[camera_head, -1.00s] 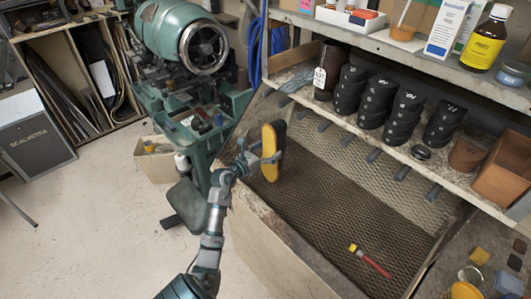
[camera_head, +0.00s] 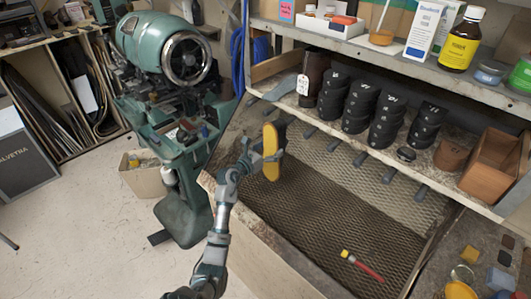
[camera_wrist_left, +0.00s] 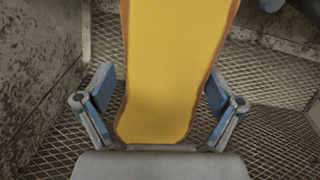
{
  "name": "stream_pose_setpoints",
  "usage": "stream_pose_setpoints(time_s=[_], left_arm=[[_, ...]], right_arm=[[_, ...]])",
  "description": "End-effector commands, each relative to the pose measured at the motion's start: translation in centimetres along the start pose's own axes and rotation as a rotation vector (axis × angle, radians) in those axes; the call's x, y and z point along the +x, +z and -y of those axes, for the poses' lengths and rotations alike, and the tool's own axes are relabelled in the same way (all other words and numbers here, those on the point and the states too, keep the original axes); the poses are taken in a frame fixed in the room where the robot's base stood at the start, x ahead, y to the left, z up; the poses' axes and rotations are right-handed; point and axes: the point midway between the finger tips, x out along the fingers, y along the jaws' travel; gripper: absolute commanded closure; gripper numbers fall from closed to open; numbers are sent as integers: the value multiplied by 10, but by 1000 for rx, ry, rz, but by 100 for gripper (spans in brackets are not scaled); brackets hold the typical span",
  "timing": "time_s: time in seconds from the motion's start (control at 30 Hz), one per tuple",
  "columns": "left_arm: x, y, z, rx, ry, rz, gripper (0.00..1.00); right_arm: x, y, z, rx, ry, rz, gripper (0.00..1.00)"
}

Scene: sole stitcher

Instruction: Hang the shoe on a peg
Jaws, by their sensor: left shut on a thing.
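The shoe (camera_head: 271,152) shows its yellow sole in the head view, upright above the left end of the mesh-floored bench. My left gripper (camera_head: 268,157) is shut on it. In the left wrist view the yellow sole (camera_wrist_left: 170,70) fills the middle, between the two blue-padded fingers of my left gripper (camera_wrist_left: 160,105). The shoe's upper is mostly hidden. A row of dark pegs (camera_head: 335,145) sticks out below the shelf, to the right of the shoe; the shoe is apart from the peg nearest in the picture. My right gripper is not in view.
The mesh tray floor (camera_head: 330,205) holds a red-and-yellow tool (camera_head: 362,265) at the front. Black stacked rolls (camera_head: 360,105), a brown bottle (camera_head: 312,80) and a wooden box (camera_head: 492,160) stand on the shelf above. A green machine (camera_head: 165,55) stands at left.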

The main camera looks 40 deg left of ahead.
Motion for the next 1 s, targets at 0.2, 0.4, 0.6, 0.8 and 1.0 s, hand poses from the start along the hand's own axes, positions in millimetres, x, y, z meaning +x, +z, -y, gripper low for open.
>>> stream_pose_setpoints(time_s=[0.2,0.4,0.6,0.8,1.0], left_arm=[[17,2,2,0,0,2,69],[32,2,2,0,-1,-1,70],[41,0,3,0,-1,-4,70],[43,-1,3,0,-1,-7,70],[43,-2,3,-1,-2,-9,70]], right_arm=[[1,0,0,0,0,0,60],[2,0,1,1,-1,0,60],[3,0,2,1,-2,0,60],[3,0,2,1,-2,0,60],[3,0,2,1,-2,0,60]])
